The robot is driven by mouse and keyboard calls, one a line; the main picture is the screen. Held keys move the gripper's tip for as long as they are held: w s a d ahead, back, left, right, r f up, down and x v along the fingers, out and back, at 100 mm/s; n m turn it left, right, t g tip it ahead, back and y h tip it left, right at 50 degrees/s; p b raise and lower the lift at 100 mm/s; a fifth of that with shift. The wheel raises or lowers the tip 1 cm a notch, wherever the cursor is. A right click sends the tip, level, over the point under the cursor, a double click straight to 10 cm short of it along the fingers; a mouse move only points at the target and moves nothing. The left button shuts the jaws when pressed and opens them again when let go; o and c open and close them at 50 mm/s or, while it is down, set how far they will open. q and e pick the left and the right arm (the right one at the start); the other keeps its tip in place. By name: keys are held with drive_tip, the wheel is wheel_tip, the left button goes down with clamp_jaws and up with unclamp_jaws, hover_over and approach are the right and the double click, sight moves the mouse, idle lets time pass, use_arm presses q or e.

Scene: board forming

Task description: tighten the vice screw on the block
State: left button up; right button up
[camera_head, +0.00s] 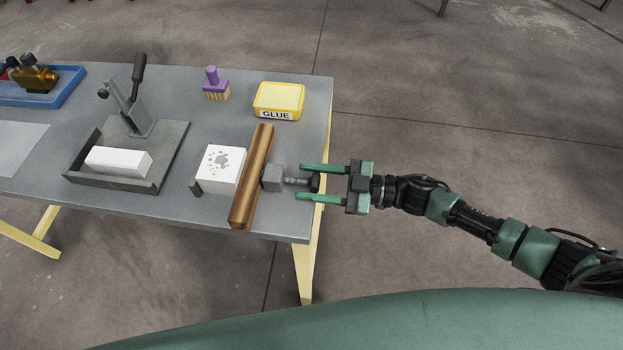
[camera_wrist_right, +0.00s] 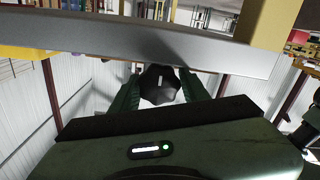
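The white block (camera_head: 219,168) with a grey blotched pattern on top sits on the table, between a small dark jaw (camera_head: 196,188) on its left and a long wooden bar (camera_head: 251,180) on its right. The vice screw (camera_head: 295,181) comes out of a grey housing (camera_head: 273,178) right of the bar and ends in a black knob (camera_head: 315,182). My right gripper (camera_head: 302,182) is open, with its green fingers on either side of the knob. The right wrist view shows the knob (camera_wrist_right: 160,84) between the fingers. My left gripper is not in view.
A grey tray (camera_head: 172,160) with a lever press and a white block stands to the left. A yellow glue box (camera_head: 278,101) and a purple brush (camera_head: 213,80) are behind. A blue tray (camera_head: 62,95) is at far left. The table's right edge passes near the knob.

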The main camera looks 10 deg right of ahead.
clamp_jaws()
drive_tip(key=shift+r+m+p, duration=0.15)
drive_tip(key=shift+m+p, duration=0.45)
drive_tip(key=shift+w+m+p, duration=0.1)
drive_tip(key=shift+m+p, duration=0.7)
drive_tip(key=shift+m, duration=0.3)
drive_tip(key=shift+w+m+p, duration=0.1)
drive_tip(key=shift+m+p, duration=0.7)
drive_tip(key=shift+m, duration=0.9)
